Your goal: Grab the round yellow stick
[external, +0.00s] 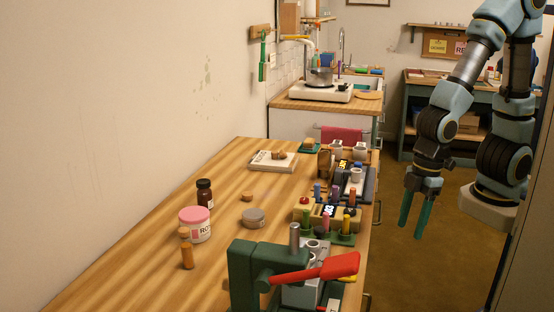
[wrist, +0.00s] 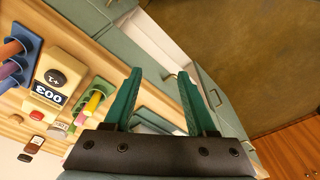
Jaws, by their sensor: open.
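The round yellow stick (external: 346,224) stands upright in a green holder (external: 341,239) near the right edge of the wooden table, beside a pink stick and a green one. In the wrist view the yellow stick (wrist: 93,102) shows at the left, outside the jaws. My gripper (external: 414,224) hangs pointing down off the table's right side, clear of the holder. In the wrist view my gripper (wrist: 159,72) has its green fingers spread, with nothing between them.
A green press with a red lever (external: 330,267) stands at the table's near end. A device with a digital display (external: 326,209) and another stick rack sit behind the holder. The floor (external: 412,270) beside the table is clear.

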